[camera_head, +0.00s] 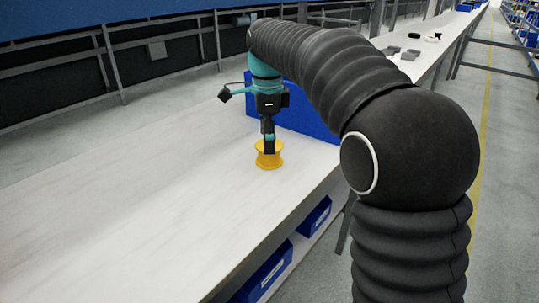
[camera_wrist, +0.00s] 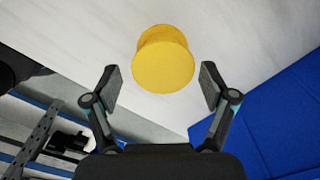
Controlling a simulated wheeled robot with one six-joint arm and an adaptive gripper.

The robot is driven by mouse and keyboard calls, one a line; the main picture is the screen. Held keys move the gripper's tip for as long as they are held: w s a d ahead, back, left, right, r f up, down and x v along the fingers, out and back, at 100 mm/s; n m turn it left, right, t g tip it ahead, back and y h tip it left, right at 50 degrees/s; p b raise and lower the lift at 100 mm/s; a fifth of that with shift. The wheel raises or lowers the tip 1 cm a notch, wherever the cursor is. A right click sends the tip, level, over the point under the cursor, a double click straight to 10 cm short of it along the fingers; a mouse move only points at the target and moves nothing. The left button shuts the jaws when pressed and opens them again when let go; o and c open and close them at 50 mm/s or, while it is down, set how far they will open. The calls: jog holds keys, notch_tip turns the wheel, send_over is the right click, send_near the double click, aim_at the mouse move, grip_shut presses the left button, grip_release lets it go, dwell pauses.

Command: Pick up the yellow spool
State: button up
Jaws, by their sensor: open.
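The yellow spool (camera_head: 268,160) stands upright on the pale tabletop (camera_head: 150,200) in the head view. In the wrist view the spool (camera_wrist: 163,60) shows its round top face, up and ahead of the fingers. My gripper (camera_head: 269,147) points down and overlaps the top of the spool in the head view. In the wrist view my gripper (camera_wrist: 160,86) is open, with one finger on each side and the spool between and beyond the tips. Neither finger visibly touches the spool. The spool's far side and base are mostly hidden.
A blue bin (camera_head: 312,122) stands on the table just behind the spool; its wall (camera_wrist: 275,125) fills the right of the wrist view. Blue bins (camera_head: 265,277) sit on a shelf below. Small dark items (camera_head: 410,54) lie farther along. The table left of the spool is clear.

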aim_at(267, 162)
notch_tip(267, 162, down, 4)
jog(key=shift+w+f, duration=0.1)
jog(key=shift+w, duration=0.05)
jog(key=c, duration=1.1)
